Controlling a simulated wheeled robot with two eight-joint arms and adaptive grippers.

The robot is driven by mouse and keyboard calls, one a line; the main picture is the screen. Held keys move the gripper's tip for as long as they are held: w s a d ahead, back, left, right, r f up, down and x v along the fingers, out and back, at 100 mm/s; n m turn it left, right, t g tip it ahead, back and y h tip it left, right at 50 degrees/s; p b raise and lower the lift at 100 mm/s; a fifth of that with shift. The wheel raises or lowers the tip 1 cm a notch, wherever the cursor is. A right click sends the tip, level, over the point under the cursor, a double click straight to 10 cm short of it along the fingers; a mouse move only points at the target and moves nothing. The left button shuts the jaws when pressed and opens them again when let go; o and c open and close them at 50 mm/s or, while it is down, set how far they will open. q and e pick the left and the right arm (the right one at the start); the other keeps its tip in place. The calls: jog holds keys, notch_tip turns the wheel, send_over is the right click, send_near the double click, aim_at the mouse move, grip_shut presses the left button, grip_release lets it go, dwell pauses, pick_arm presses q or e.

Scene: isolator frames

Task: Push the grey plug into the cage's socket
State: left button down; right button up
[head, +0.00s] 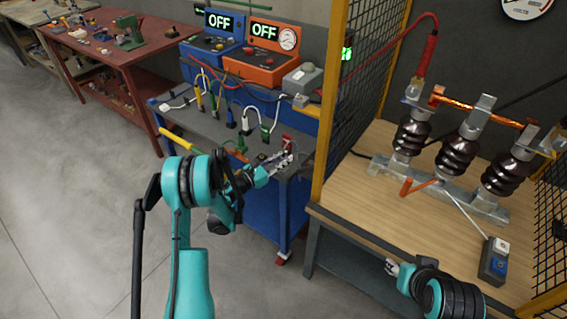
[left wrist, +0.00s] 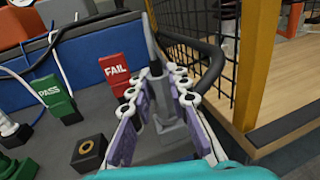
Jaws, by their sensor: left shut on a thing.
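My left gripper (head: 279,163) is over the right end of the blue bench, near the cage post. In the left wrist view its fingers (left wrist: 155,92) are closed around a grey piece (left wrist: 173,130), which looks like the grey plug; the fingers hide part of it. A dark cable loops beside it. A grey box (head: 302,78) is at the cage post above the bench; I cannot tell whether it is the cage's socket. The plug is apart from that box. My right gripper (head: 392,267) is low in front of the wooden cage table, its fingers too small to judge.
A red FAIL block (left wrist: 116,74), a green PASS block (left wrist: 56,97) and a black block with a yellow ring (left wrist: 89,153) stand beside my left gripper. The yellow cage post (head: 334,110) and mesh are close on the right. Several cables cross the bench.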

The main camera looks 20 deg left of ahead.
pick_arm(q)
jog(key=shift+r, duration=0.55)
jog(key=r, duration=0.1)
jog(key=r+p, duration=0.2)
jog(key=r, duration=0.1)
jog(key=shift+s+d, duration=0.35)
jog(key=shift+d, duration=0.05)
jog(key=s+d+r+p, duration=0.2)
jog(key=s+d+r, duration=0.4)
jog(key=s+d, duration=0.1)
jog(key=shift+s+d, duration=0.15)
jog(key=shift+s, duration=0.2)
